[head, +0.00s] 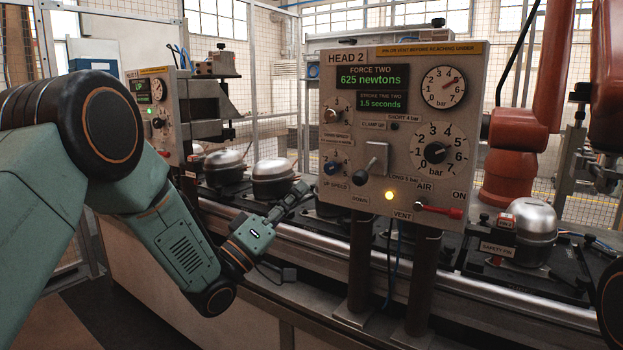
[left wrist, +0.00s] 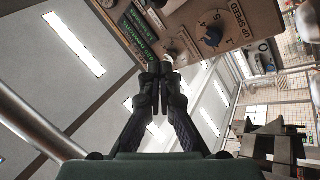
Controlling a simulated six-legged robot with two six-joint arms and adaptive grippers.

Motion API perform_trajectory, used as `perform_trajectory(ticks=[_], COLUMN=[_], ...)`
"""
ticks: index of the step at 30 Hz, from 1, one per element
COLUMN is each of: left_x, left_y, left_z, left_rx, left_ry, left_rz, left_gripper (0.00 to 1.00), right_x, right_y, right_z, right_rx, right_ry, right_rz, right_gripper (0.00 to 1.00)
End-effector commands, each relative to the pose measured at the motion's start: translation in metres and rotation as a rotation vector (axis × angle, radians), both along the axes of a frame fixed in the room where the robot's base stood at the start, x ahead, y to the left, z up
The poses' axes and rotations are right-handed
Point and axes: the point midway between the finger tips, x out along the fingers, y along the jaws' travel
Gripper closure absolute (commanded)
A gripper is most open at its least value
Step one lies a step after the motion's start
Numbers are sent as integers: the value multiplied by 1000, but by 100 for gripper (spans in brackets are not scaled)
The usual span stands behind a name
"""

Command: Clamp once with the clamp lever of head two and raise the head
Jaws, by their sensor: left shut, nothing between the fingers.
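The head two panel (head: 405,110) stands right of centre in the head view. Its displays read 625 newtons and 1.5 seconds. The clamp lever (head: 361,177), with a dark knob on a pale square plate, sits low on the panel between CLAMP UP and DOWN. My left gripper (head: 300,193) is shut and empty, left of the panel and apart from the lever. In the left wrist view its closed fingers (left wrist: 157,82) point at the panel (left wrist: 180,12), and I cannot make out the lever clearly there. My right gripper is out of view.
A lit amber lamp (head: 389,195) and a red-handled air lever (head: 438,210) are on the panel's lower part. A speed knob (head: 332,167) is left of the clamp lever. Silver compressors (head: 273,180) stand along the conveyor rail. An orange robot arm (head: 520,125) is at right.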

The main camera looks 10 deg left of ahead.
Motion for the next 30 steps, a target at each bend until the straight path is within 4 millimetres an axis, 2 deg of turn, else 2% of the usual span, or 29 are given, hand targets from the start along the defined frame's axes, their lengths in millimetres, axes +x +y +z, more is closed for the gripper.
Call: perform_trajectory(ticks=[3,9,26,29,30], left_x=[-13,-23,-22,-9,-6], left_y=[8,14,16,21,24], left_z=[-9,-14,-17,-42,-62], left_rx=[-2,-1,41,171,239], left_ry=[3,1,-8,50,109], left_rz=[1,0,26,139,200], left_gripper=[100,100,100,100,100], right_x=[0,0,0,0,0], right_y=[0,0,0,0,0], right_z=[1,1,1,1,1], right_rx=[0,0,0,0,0], right_ry=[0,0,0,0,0], right_rz=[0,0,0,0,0], right_gripper=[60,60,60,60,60])
